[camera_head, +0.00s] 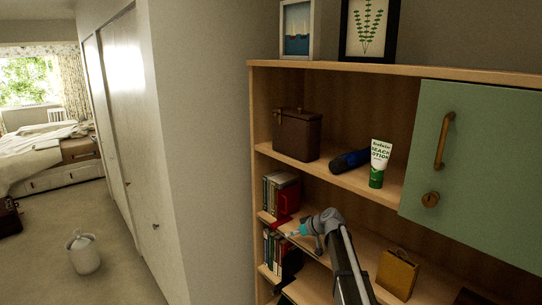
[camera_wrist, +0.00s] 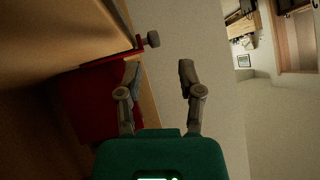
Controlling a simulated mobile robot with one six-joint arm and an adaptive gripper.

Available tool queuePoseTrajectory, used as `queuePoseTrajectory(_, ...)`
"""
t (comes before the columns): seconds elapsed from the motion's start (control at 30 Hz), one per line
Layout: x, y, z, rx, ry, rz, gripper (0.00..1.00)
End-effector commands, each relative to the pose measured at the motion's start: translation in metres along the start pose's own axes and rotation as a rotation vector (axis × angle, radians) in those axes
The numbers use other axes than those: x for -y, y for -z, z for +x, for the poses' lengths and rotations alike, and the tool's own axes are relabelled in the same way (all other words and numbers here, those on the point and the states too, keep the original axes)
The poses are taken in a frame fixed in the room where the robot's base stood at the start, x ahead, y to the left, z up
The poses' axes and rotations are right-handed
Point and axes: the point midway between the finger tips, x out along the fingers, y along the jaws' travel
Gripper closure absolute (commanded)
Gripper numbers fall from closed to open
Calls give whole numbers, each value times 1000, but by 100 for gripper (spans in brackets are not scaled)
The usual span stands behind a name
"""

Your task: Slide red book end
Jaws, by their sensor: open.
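The red book end (camera_head: 289,203) stands on the middle shelf at the right end of a row of books (camera_head: 268,192). In the wrist view its red panel (camera_wrist: 98,105) lies left of my fingers. In the head view my gripper (camera_head: 293,234) is small, just below and in front of the book end.
The wooden shelf unit (camera_head: 251,150) holds a brown box (camera_head: 297,135), a blue bottle (camera_head: 350,160) and a lotion tube (camera_head: 379,164) above. More books (camera_head: 272,252) stand below. A green cabinet door (camera_head: 470,170) is shut at right.

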Motion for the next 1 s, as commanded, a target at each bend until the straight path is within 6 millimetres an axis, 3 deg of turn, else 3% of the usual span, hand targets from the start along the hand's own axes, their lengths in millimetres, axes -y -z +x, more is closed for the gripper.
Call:
queuePoseTrajectory(0.03,17,-27,-3,46,-4,26,52)
queuePoseTrajectory(0.27,72,-137,-24,315,-85,205,52)
queuePoseTrajectory(0.5,122,-248,-66,574,-272,414,52)
queuePoseTrajectory(0.6,138,-285,-86,657,-369,495,52)
queuePoseTrajectory(0.8,153,-329,-116,746,-518,607,52)
queuePoseTrajectory(1.0,154,-338,-125,765,-563,642,52)
